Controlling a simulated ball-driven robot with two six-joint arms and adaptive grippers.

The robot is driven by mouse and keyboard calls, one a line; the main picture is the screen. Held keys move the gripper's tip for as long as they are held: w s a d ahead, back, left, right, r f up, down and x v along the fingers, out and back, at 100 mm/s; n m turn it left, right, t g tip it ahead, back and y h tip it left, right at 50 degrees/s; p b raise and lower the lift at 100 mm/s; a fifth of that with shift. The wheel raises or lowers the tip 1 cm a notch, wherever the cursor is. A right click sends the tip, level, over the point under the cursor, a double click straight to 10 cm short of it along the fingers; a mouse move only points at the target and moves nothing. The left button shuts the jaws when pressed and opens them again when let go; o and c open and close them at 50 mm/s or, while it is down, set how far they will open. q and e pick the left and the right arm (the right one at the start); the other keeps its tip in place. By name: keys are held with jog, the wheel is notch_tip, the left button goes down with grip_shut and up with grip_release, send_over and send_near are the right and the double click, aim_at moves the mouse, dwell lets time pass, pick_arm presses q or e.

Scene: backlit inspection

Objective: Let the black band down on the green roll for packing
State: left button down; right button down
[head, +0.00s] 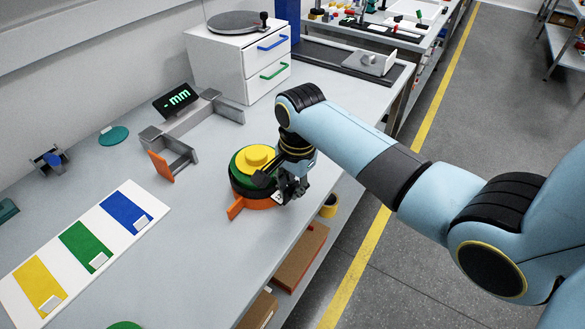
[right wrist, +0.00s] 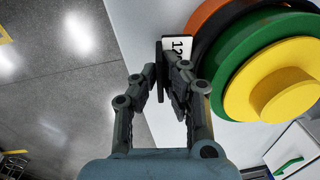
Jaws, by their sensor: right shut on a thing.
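The green roll (head: 238,167) sits in a round stack on the bench, with a yellow disc (head: 256,157) above it and an orange base (head: 237,208) below. The stack also shows in the right wrist view, green roll (right wrist: 222,62) at upper right. My right gripper (head: 277,184) is at the stack's right side; in the right wrist view its fingers (right wrist: 167,68) are closed together beside the roll. Its grip on the black band is mostly hidden by the fingers; a dark layer shows between green and orange. A white tag marked 12 (right wrist: 179,46) is at the fingertips. My left gripper is not in view.
A white drawer cabinet (head: 220,65) is farther back. A board with coloured fields (head: 110,205) lies at left. The bench edge is close on the right.

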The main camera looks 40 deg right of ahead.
jog(key=shift+r, duration=0.1)
dwell(0.3)
jog(key=shift+g+p, duration=0.4)
jog(key=shift+p, duration=0.05)
dwell(0.3)
jog(key=shift+p, duration=0.35)
jog(key=shift+p, duration=0.3)
dwell(0.4)
jog(key=shift+f, duration=0.2)
dwell(0.3)
dwell(0.5)
jog(key=shift+r+p, duration=0.3)
jog(key=shift+r, duration=3.35)
